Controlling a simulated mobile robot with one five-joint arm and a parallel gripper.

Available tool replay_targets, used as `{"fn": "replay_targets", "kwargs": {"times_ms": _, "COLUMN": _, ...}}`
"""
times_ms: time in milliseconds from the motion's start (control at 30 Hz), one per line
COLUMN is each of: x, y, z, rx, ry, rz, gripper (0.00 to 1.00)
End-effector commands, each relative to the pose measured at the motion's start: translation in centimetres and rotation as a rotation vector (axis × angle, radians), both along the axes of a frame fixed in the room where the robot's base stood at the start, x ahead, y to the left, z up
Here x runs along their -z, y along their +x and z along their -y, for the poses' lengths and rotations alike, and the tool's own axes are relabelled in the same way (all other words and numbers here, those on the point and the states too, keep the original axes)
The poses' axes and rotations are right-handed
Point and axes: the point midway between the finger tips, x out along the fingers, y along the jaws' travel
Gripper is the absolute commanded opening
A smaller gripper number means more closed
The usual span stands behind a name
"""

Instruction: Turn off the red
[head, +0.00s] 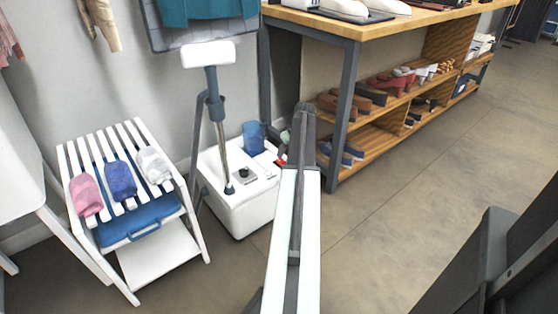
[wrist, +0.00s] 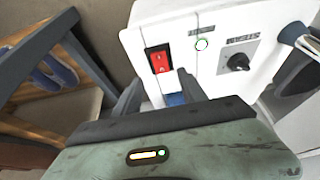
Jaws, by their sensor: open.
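A red rocker switch (wrist: 159,60) in a dark frame sits on the white steamer base (wrist: 135,40) in the wrist view. I cannot tell which side of it is pressed. In the head view only a bit of red (head: 280,161) shows beside my arm, on the white base (head: 238,214). My gripper (wrist: 157,92) is open and empty, its fingertips just short of the switch, one to each side of it in the wrist view. I see no contact. In the head view my arm hides most of the gripper.
A blue tank (head: 253,138) and the steamer's pole (head: 221,140) rise from the base. A wooden shoe shelf (head: 375,150) stands close on the right, a white slatted stand (head: 128,262) on the left.

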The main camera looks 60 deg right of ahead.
Motion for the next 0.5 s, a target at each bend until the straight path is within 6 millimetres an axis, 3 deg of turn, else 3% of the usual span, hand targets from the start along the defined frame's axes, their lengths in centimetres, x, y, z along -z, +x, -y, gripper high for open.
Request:
{"fn": "replay_targets", "kwargs": {"times_ms": 33, "x": 1.3, "y": 0.4, "z": 0.1, "rx": -0.001, "ry": 0.0, "rz": 0.0, "gripper": 0.49}}
{"fn": "replay_targets", "kwargs": {"times_ms": 300, "x": 5.8, "y": 2.3, "z": 0.5, "rx": -0.005, "ry": 0.0, "rz": 0.0, "gripper": 0.49}}
{"fn": "replay_targets", "kwargs": {"times_ms": 500, "x": 6.4, "y": 2.8, "z": 0.6, "rx": -0.005, "ry": 0.0, "rz": 0.0, "gripper": 0.49}}
